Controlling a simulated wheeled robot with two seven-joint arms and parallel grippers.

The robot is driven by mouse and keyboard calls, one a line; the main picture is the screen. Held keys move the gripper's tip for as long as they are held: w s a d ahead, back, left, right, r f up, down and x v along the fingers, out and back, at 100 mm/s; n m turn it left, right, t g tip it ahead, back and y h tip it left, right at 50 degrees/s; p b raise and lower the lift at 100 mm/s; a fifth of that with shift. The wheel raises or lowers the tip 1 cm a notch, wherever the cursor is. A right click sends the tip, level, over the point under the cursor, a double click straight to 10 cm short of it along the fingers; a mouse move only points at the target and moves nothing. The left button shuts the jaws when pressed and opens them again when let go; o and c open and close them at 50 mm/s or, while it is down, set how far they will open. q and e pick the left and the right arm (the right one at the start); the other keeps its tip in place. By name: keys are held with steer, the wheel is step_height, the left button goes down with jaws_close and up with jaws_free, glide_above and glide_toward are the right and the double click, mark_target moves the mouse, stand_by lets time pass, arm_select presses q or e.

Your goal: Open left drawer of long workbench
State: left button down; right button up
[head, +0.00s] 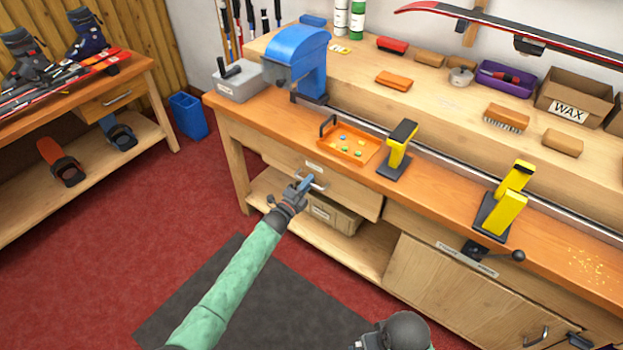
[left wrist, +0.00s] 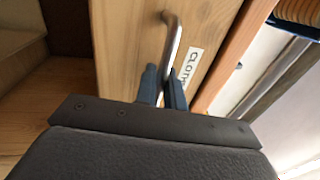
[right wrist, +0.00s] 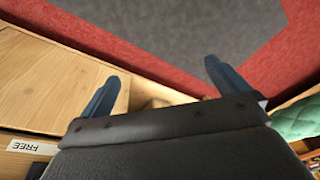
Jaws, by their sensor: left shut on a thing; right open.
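The left drawer (head: 345,193) of the long workbench (head: 235,110) has a pale wooden front with a metal bar handle (head: 321,184). In the left wrist view the drawer front (left wrist: 130,40) carries the handle (left wrist: 172,38) and a partly hidden label reading "CLAMP". My left gripper (head: 306,183) is shut on the handle; its blue fingers (left wrist: 162,76) close around the bar's near end. No drawer interior shows, and I cannot tell whether the front stands out from the bench. My right gripper (right wrist: 163,75) is open and empty, low in front of the bench.
An orange tray (head: 329,149) of small pieces, a blue machine (head: 308,50) and yellow-and-black clamps (head: 399,145) stand on the bench. A box (head: 333,215) sits on the shelf below the drawer. Red carpet and a grey mat (head: 290,290) leave free floor in front.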

arm_select(q)
steer(key=r+v, duration=0.2)
steer(key=v, duration=1.1)
steer(key=r+p+v, duration=0.1)
steer(key=r+v, duration=0.2)
steer(key=v, duration=1)
steer(key=shift+s+a+p, duration=0.3)
steer(key=shift+s+a, duration=0.05)
steer(key=shift+s, duration=0.05)
arm_select(e)
step_height(320, 180, down, 8)
steer(key=w, duration=0.1)
steer(key=shift+f, duration=0.15)
arm_select(q)
steer(key=c, duration=1.6)
jaws_free()
arm_select(e)
steer(key=shift+w+a, duration=0.1)
arm_select(q)
steer(key=b+v, duration=0.2)
steer(key=v, duration=0.5)
steer(key=shift+s+a+f, duration=0.15)
steer(key=shift+s+a, duration=0.1)
steer(key=shift+s, duration=0.05)
arm_select(e)
step_height(320, 180, up, 10)
steer(key=s, duration=0.2)
